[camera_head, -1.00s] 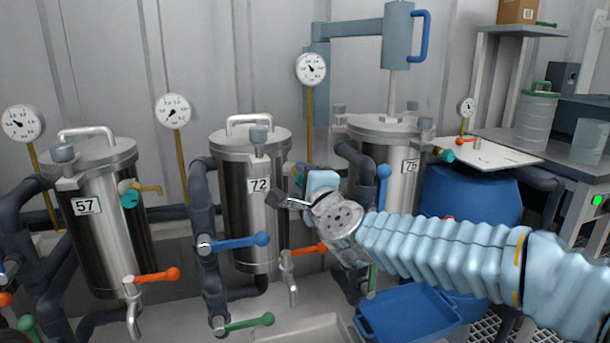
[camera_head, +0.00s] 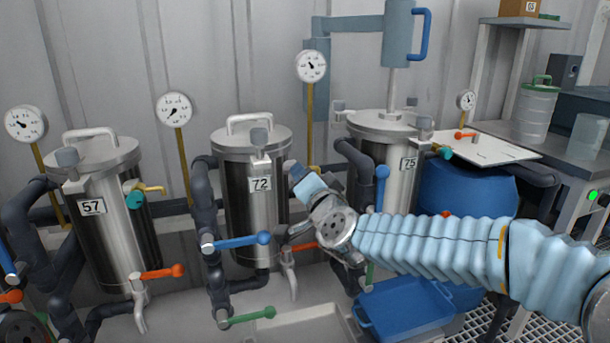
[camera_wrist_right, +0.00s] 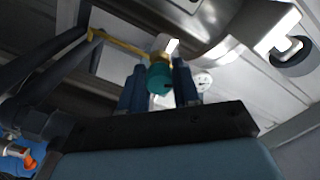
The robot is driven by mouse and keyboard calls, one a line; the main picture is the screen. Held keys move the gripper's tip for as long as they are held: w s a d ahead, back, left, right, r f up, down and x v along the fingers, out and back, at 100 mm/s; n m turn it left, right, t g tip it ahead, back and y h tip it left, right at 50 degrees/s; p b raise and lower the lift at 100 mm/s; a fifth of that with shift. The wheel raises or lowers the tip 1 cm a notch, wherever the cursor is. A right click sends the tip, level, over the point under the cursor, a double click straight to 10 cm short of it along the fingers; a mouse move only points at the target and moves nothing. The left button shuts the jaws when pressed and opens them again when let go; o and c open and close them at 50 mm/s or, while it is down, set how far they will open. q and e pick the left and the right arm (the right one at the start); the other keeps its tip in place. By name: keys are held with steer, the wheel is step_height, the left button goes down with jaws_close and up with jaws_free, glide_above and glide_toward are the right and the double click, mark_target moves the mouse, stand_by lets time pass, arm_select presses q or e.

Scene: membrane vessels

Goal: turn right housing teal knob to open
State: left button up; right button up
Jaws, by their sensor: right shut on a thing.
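The vessel labelled 75 (camera_head: 388,185) is the rightmost of three steel housings, and a teal knob (camera_head: 445,152) sticks out at its right. My right gripper (camera_head: 297,172) is at the right side of the middle housing, labelled 72 (camera_head: 243,205). In the right wrist view, a teal knob (camera_wrist_right: 159,78) on a brass fitting sits between the two blue fingers of my right gripper (camera_wrist_right: 160,88), which are shut on it. In the head view this held knob is hidden behind the gripper.
The left housing, labelled 57 (camera_head: 112,225), has its own teal knob (camera_head: 135,198). Blue (camera_head: 240,241), orange (camera_head: 162,272) and green (camera_head: 250,317) valve handles and dark pipes crowd the front. A blue tray (camera_head: 405,310) lies below my right arm.

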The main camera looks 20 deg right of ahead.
steer(key=shift+f+n, duration=0.15)
steer(key=shift+n, duration=0.15)
stand_by(0.4)
steer(key=o, duration=1.1)
steer(key=shift+c, duration=0.2)
steer(key=s, duration=1.3)
steer(key=shift+s+d, duration=0.25)
steer(key=shift+s, duration=0.15)
